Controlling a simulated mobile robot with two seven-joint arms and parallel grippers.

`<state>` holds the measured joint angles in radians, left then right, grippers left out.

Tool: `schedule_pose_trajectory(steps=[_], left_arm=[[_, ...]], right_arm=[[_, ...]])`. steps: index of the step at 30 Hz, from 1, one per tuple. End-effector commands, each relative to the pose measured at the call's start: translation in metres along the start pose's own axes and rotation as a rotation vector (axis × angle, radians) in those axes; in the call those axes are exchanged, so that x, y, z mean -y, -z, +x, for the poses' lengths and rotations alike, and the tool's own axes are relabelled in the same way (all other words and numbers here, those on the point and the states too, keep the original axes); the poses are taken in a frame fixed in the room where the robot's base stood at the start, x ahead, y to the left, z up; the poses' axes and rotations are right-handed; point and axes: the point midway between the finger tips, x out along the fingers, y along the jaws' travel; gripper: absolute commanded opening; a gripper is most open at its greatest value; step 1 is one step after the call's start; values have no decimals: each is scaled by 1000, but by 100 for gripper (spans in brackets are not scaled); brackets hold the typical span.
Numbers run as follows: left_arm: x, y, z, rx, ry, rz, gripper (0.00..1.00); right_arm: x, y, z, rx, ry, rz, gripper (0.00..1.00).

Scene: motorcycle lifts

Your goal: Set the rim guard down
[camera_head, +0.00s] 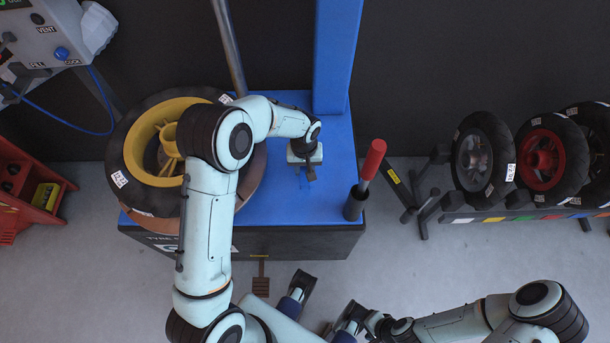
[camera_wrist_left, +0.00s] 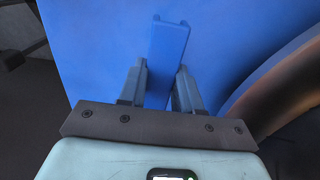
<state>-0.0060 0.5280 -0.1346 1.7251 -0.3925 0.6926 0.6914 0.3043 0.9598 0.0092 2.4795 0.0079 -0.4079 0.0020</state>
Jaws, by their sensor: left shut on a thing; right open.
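My left gripper (camera_head: 309,175) is above the blue machine top, to the right of the yellow-rimmed wheel. In the left wrist view, its two fingers (camera_wrist_left: 160,90) are shut on the rim guard (camera_wrist_left: 168,55), a small blue bar that extends beyond the fingertips over the blue top. Whether the guard touches the surface, I cannot tell. In the head view the guard is hard to tell from the blue top. My right gripper (camera_head: 352,318) is low at the bottom edge, open, away from the machine and partly hidden.
The wheel (camera_head: 137,150) lies on the left of the blue machine top (camera_head: 275,212). A blue column (camera_head: 337,50) stands behind, and a red-handled tool (camera_head: 372,160) stands at the right edge. Several wheels (camera_head: 540,160) stand on a rack at right. The top's front middle is bare.

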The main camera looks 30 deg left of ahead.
Motion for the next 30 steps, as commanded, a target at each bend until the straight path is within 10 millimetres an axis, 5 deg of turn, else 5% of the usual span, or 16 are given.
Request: schedule_pose_trajectory(steps=[12, 24, 25, 27, 30], left_arm=[[0, 0, 46, 1, 1, 0, 4], [0, 0, 52, -1, 0, 0, 4], [0, 0, 52, -1, 0, 0, 40], [0, 0, 51, -1, 0, 0, 59], [0, 0, 51, -1, 0, 0, 59]], right_arm=[[0, 2, 4, -7, 2, -1, 64], [-1, 4, 7, -10, 3, -1, 64], [-1, 4, 6, -11, 3, -1, 64], [-1, 4, 6, -10, 3, -1, 64], [-1, 4, 6, -10, 3, -1, 64]])
